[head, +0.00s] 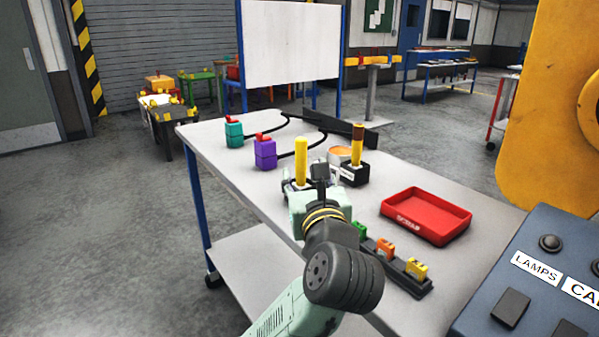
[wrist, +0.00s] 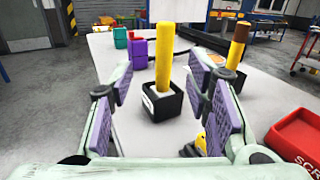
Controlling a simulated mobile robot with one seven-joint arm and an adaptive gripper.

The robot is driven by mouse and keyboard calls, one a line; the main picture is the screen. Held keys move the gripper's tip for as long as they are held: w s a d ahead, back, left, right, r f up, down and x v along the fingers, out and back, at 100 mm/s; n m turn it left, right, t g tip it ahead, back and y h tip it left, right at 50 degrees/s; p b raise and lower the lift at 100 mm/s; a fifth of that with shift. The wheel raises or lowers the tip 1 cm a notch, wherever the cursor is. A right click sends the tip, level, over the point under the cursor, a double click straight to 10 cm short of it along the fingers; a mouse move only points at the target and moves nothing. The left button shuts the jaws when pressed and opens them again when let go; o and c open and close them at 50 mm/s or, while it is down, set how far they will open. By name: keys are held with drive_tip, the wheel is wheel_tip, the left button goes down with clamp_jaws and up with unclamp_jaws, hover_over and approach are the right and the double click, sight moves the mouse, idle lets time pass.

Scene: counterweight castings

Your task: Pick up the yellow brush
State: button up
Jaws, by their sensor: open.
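An all-yellow upright handle (head: 301,160) stands in a black square holder with a white label (wrist: 160,104). A second upright piece, yellow with a brown top (head: 357,145), stands in another labelled black holder (head: 354,173) to its right. Any bristles are hidden, and I cannot read the labels. My gripper (wrist: 161,76) is open, with purple pads on both fingers. In the wrist view the all-yellow handle (wrist: 163,50) shows in the gap between the fingers, apart from both pads. In the head view my wrist hides most of its holder.
A red scrap tray (head: 427,214) lies to the right. A dark rack with green, orange and yellow pieces (head: 386,250) is near the front edge. Teal (head: 234,133) and purple (head: 264,152) blocks with black cables stand at the back left.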

sight(302, 157)
drive_tip(key=w, duration=0.3)
drive_tip(key=w+p, duration=0.1)
drive_tip(key=w, duration=0.1)
drive_tip(key=shift+w+a+f, duration=0.15)
drive_tip(key=shift+a+f, duration=0.05)
drive_tip(key=shift+a, duration=0.05)
drive_tip(key=shift+w+a+r+p, duration=0.15)
drive_tip(key=shift+w+p, duration=0.3)
drive_tip(key=shift+w, duration=0.95)
drive_tip(key=shift+w+a+p, duration=0.1)
drive_tip(key=shift+w+p, duration=0.35)
drive_tip(key=shift+w, duration=0.9)
drive_tip(key=shift+c, duration=0.3)
clamp_jaws()
